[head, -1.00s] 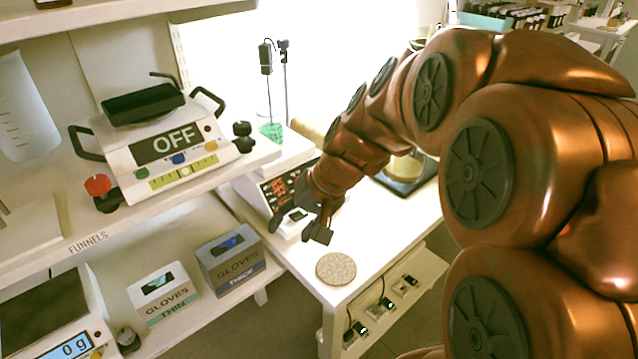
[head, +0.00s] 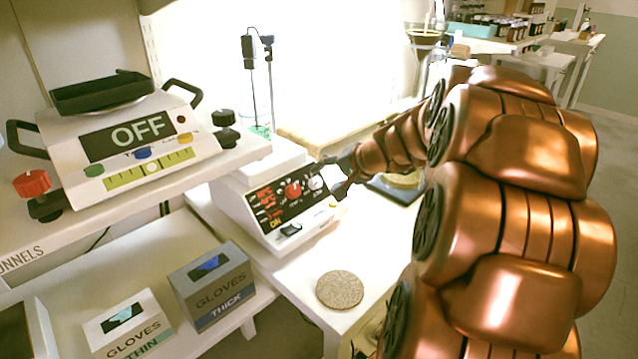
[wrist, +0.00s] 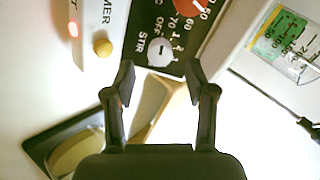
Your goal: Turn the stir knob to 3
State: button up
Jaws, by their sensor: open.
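The hotplate stirrer (head: 285,240) stands on the white bench with its dark control panel (head: 264,197) facing me.
A yellow button (wrist: 102,48) is near the stir knob. A round cork mat (head: 340,290) lies on the bench in front. A shelf unit (head: 205,165) at left holds another device reading OFF (head: 128,140). Glove boxes (head: 212,287) stand below. A dark tray (head: 392,192) is behind my gripper.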

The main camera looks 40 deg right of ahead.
aim_at(318, 182)
jog(key=shift+x, duration=1.85)
jog(key=shift+c, duration=0.2)
grip_shut()
